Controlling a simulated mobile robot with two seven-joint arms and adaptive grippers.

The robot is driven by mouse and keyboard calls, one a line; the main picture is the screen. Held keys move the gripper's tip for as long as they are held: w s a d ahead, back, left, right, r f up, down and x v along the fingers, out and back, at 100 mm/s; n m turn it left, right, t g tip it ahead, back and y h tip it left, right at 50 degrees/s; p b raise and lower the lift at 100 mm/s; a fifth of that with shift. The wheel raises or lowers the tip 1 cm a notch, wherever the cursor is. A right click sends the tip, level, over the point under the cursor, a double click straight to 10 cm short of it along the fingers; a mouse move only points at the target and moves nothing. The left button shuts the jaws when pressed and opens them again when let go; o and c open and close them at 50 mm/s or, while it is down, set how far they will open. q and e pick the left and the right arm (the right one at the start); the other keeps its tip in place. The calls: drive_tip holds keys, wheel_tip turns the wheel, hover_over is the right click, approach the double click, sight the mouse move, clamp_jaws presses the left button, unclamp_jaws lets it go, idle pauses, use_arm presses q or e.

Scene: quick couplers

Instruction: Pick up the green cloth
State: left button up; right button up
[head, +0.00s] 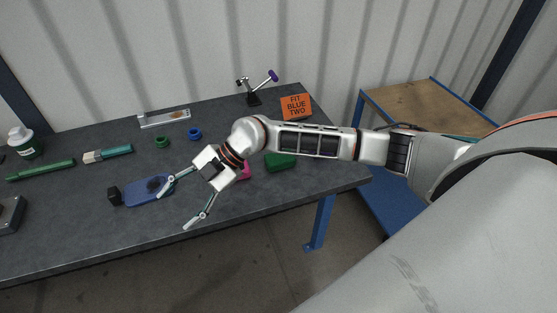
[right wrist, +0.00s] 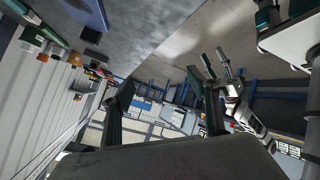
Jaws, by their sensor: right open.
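The green cloth (head: 280,161) appears as a small folded dark green block on the right part of the dark table, just below my right forearm, which passes close to it in the head view. My right gripper (head: 175,211) is open and empty near the table's front edge, well to the left of the cloth. Its two spread fingers also frame the right wrist view (right wrist: 160,100), where I cannot make out the cloth. My left gripper (right wrist: 215,58) shows only in the right wrist view, small, with its two fingers apart and nothing visible between them.
A pink item (head: 245,171) is partly hidden behind my right wrist. Green (head: 161,142) and blue (head: 195,134) rings, a metal tray (head: 164,119), a small stand (head: 254,98) and an orange sign (head: 296,106) stand farther back.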

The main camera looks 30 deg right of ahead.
sight(280, 156)
drive_tip(key=w+d+f+m+h, duration=0.1)
drive_tip(key=d, duration=0.3)
drive_tip(key=w+d+f+m+h, duration=0.1)
drive_tip(key=w+d+h, duration=0.1)
drive_tip(key=d, duration=0.3)
drive_tip(key=w+d+f+m+h, duration=0.1)
drive_tip(key=d+h, duration=0.1)
drive_tip(key=d, duration=0.3)
drive_tip(key=shift+w+d+f, duration=0.15)
drive_tip(key=shift+w, duration=0.05)
drive_tip(key=d+r+m+h, duration=0.1)
drive_tip(key=d+m+h, duration=0.1)
drive_tip(key=d, duration=0.4)
drive_tip(key=w+d+m+h, duration=0.1)
drive_tip(key=d+h, duration=0.1)
drive_tip(key=d, duration=0.4)
drive_tip(key=w+d+r+m+g+h, duration=0.1)
drive_tip(key=d+m+h, duration=0.1)
drive_tip(key=d, duration=0.4)
drive_tip(key=shift+w+d+r+m, duration=0.25)
drive_tip(key=shift+d+r+m, duration=0.05)
drive_tip(key=shift+r, duration=0.05)
drive_tip(key=shift+d+f, duration=0.15)
drive_tip(key=shift+f, duration=0.2)
drive_tip(key=f, duration=0.6)
drive_tip(key=shift+s+d+f, duration=0.1)
drive_tip(key=shift+d+f, duration=0.1)
drive_tip(key=shift+f, duration=0.15)
drive_tip(key=c, duration=1.1)
